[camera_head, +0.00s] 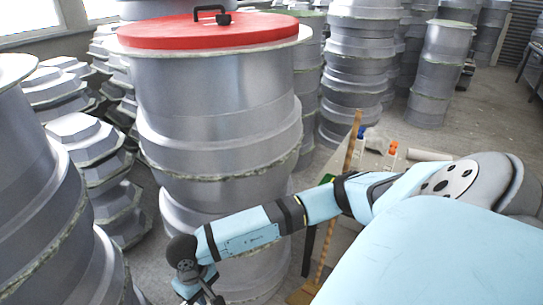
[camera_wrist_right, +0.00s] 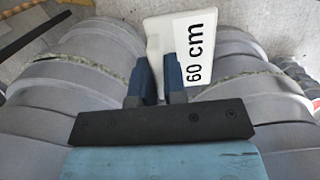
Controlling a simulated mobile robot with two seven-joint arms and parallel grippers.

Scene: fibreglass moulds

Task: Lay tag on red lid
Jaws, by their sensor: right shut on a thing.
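The red lid (camera_head: 160,36) with a black handle lies on top of a tall stack of grey moulds in the head view. A white tag (camera_wrist_right: 188,48) printed "60 cm" shows in the right wrist view. My right gripper (camera_wrist_right: 156,78) is shut on the tag's near edge. In the head view my right gripper (camera_head: 203,290) is at the bottom, low in front of the stack and well below the lid. The tag cannot be made out in the head view. My left gripper is not in view.
The grey mould stack (camera_head: 215,90) under the lid stands close to my right arm. More moulds (camera_head: 35,200) stand at the left and more stacks (camera_head: 357,60) behind. Bottles with blue and orange caps (camera_head: 393,148) and a wooden stick (camera_head: 350,145) are right of the stack.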

